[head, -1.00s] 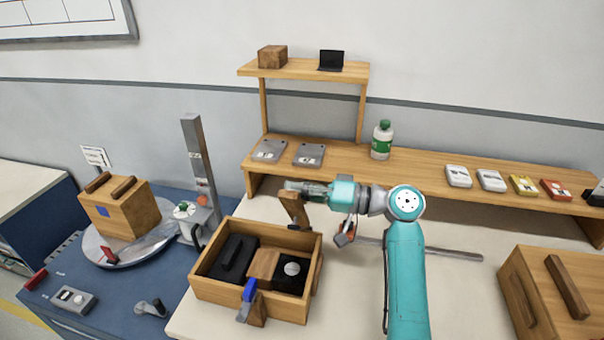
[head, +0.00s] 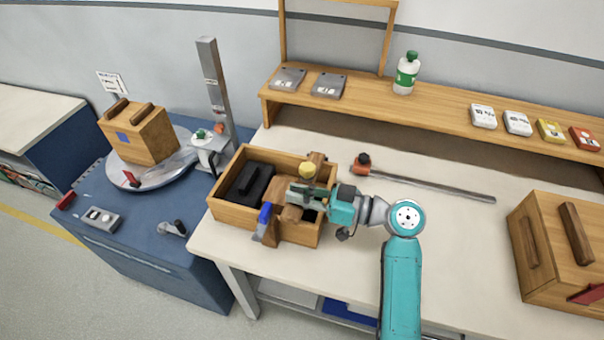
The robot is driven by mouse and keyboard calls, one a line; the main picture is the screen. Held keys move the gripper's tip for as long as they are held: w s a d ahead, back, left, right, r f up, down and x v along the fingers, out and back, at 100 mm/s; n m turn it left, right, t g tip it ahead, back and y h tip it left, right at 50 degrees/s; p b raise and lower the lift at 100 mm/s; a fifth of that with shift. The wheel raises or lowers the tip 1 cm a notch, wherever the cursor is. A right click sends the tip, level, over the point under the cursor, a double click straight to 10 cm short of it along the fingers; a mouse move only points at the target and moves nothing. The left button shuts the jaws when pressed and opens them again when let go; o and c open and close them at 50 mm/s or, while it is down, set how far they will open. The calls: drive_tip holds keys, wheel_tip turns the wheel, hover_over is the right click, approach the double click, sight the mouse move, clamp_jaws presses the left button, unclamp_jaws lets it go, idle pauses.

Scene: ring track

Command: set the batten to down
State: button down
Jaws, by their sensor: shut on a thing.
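The batten (head: 292,214) is a wooden bar at the open wooden box (head: 230,213) on the bench. It now appears to lie low over the box's right part, from the back wall towards the front. My gripper (head: 303,194) is shut on it and hides much of its length. I cannot tell whether the batten rests fully on what is beneath. A blue-tipped grey lever on a wooden block (head: 267,222) is at the box's front wall.
A black case (head: 250,183) sits in the box's left part. A long grey bar with an orange end (head: 430,184) lies behind my arm. A wooden crate (head: 550,245) stands at right. A shelf (head: 440,112) runs along the back.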

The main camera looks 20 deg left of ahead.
drive_tip(key=shift+s+f, duration=0.2)
drive_tip(key=shift+f, duration=0.55)
drive_tip(key=shift+s+f, duration=0.2)
drive_tip(key=shift+f, duration=0.7)
drive_tip(key=c, duration=1.1)
unclamp_jaws()
drive_tip(key=shift+d, duration=0.15)
drive_tip(key=shift+d, duration=0.4)
drive_tip(key=d, duration=1.1)
drive_tip(key=shift+s, duration=0.2)
